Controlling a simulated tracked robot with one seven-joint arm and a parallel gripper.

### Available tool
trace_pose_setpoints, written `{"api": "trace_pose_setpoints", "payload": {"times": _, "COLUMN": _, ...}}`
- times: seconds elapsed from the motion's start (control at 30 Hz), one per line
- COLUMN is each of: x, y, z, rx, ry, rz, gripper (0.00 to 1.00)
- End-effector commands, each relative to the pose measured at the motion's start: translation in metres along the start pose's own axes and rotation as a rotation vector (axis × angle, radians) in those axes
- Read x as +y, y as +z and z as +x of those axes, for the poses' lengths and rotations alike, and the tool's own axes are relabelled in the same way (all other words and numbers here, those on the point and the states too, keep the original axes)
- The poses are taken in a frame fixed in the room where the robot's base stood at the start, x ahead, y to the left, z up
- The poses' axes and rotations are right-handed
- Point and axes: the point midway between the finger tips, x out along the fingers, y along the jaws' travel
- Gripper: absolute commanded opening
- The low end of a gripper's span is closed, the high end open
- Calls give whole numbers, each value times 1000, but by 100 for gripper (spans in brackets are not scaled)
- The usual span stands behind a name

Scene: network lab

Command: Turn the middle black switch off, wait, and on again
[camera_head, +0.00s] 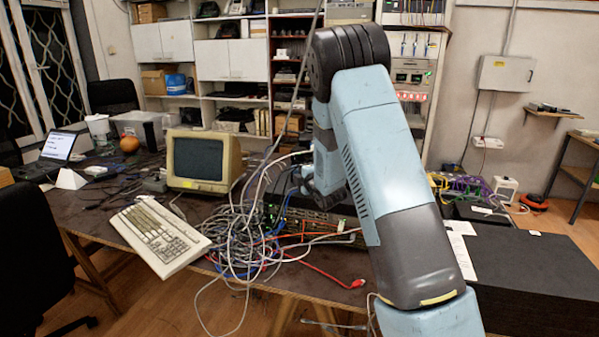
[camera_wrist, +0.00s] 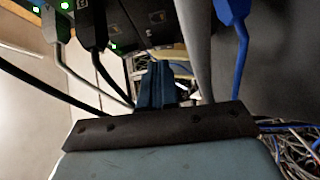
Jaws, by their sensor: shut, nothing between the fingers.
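In the head view, dark rack-type network units (camera_head: 345,212) with small green lights sit on the table behind the cable tangle, partly hidden by my arm. In the wrist view, black units (camera_wrist: 135,22) with green lights and plugged-in cables are close, at the top of the picture. I cannot tell which one is the middle black switch, and no power control can be made out clearly. My gripper (camera_wrist: 162,70) shows as blue fingers, shut and empty, pointing toward the units among the cables. Whether the fingertips touch anything cannot be told. My arm hides much of this area in the head view.
A large tangle of cables (camera_head: 240,235) lies in front of the units. Black, grey and a blue cable (camera_wrist: 240,55) hang close beside my fingers. An old monitor (camera_head: 200,160) and a keyboard (camera_head: 160,235) stand to the left. A black box (camera_head: 530,270) stands at right.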

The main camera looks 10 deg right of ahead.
Motion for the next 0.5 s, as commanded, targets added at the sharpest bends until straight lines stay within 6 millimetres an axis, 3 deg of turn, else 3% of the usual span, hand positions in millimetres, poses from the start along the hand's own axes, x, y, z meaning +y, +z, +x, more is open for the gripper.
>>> {"api": "trace_pose_setpoints", "payload": {"times": 0.07, "x": 0, "y": -8, "z": -9, "rx": -1, "ry": -2, "rz": 1, "gripper": 0}}
{"api": "trace_pose_setpoints", "payload": {"times": 0.5, "x": -1, "y": -8, "z": -90, "rx": -1, "ry": -5, "rz": 1, "gripper": 0}}
